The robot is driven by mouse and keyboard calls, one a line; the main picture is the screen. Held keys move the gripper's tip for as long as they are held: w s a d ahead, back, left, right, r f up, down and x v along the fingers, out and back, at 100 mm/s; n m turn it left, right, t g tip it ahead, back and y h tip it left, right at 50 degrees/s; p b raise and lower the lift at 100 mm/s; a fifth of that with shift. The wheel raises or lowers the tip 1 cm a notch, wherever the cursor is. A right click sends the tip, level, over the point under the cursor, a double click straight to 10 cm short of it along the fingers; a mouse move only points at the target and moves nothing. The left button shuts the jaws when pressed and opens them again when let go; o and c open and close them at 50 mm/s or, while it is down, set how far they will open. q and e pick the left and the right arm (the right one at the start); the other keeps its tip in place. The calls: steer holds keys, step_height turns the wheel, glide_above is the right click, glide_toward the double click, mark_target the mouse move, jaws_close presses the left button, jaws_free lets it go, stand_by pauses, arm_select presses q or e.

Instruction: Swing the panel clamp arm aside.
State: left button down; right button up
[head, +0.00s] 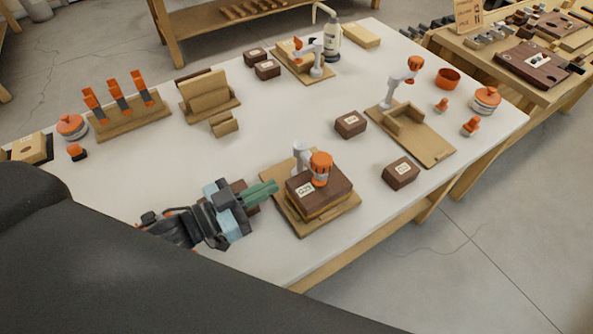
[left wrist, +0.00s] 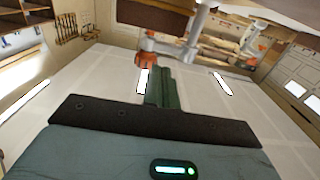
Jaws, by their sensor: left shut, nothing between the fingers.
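The nearest clamp stands on a wooden base (head: 328,216), with a white post and arm (head: 301,156) and an orange knob (head: 320,168). The knob sits over a dark brown panel (head: 330,188) stacked on a lighter layer. My left gripper (head: 274,187) is shut and empty, with its green fingers just left of the panel and post. Whether they touch the clamp cannot be told. In the left wrist view, the shut fingers (left wrist: 160,85) point toward a white post (left wrist: 200,20) and orange part beyond. My right gripper is not in view.
Another clamp (head: 400,85) with a raised arm stands on a board at the right, and one more (head: 312,60) at the back. Brown blocks (head: 350,124) (head: 401,173) lie nearby. A rack of orange-handled tools (head: 130,118) is at the left.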

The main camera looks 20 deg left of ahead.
mark_target(297, 183)
arm_select(q)
steer(key=shift+p+x, duration=0.4)
steer(key=shift+x, duration=3.45)
